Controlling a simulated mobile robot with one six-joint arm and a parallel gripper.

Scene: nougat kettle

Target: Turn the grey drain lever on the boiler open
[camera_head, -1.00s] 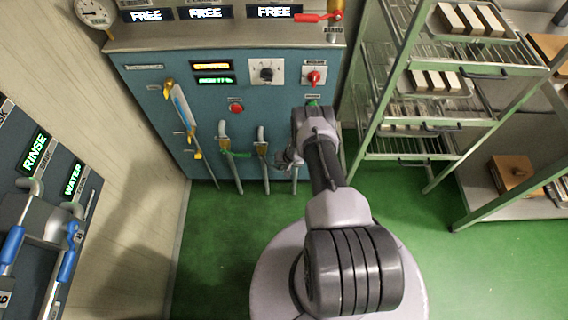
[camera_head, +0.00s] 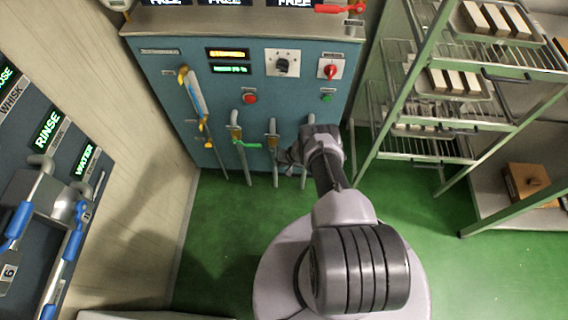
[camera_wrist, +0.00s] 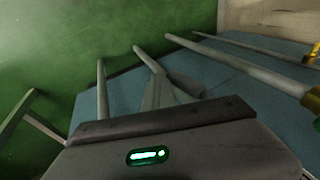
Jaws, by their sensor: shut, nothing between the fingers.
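The boiler (camera_head: 165,60) is the blue-teal cabinet at the back in the head view. Pipes with valves run down its lower front; one (camera_head: 236,133) carries a green handle (camera_head: 247,143). My gripper (camera_head: 286,156) is low at the boiler front, just right of the middle pipe (camera_head: 273,128). In the wrist view my shut, empty fingers (camera_wrist: 160,96) point towards the boiler's lower edge. A thick dark-grey grip (camera_wrist: 187,86), possibly the drain lever, is just right of them; I cannot tell whether they touch. In the head view my wrist partly hides the rightmost pipe.
A green-framed rack (camera_head: 408,65) with trays of pale bars stands to the right. A panel with blue-handled levers (camera_head: 62,262) is at the left. Green floor (camera_head: 222,235) is open in front of the boiler.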

